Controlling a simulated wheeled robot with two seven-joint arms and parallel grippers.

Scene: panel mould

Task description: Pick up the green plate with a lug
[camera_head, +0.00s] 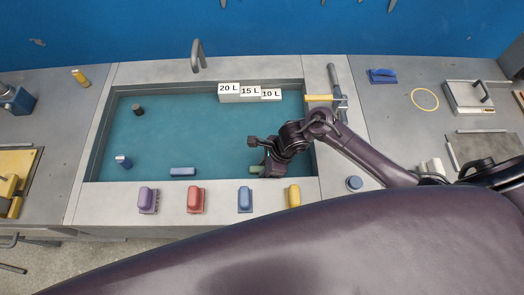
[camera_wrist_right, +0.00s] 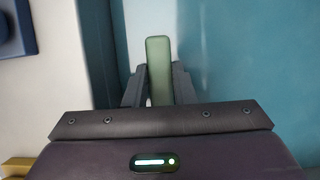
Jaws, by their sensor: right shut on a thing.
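The green plate (camera_wrist_right: 158,68) shows between the two fingers of my right gripper (camera_wrist_right: 158,88) in the right wrist view, and the gripper is shut on it. In the head view the green plate (camera_head: 256,169) is a small piece at the lower right inside the teal basin, mostly hidden by my right gripper (camera_head: 262,165). Its lug cannot be made out. I cannot tell whether the plate touches the basin floor. My left gripper is in neither view.
The basin (camera_head: 210,140) also holds a blue bar (camera_head: 183,171), a blue cylinder (camera_head: 123,161), a dark cylinder (camera_head: 137,109) and white labelled blocks (camera_head: 250,93). Purple (camera_head: 148,200), red (camera_head: 195,199), blue (camera_head: 245,199) and yellow (camera_head: 294,195) pieces stand along its front rim.

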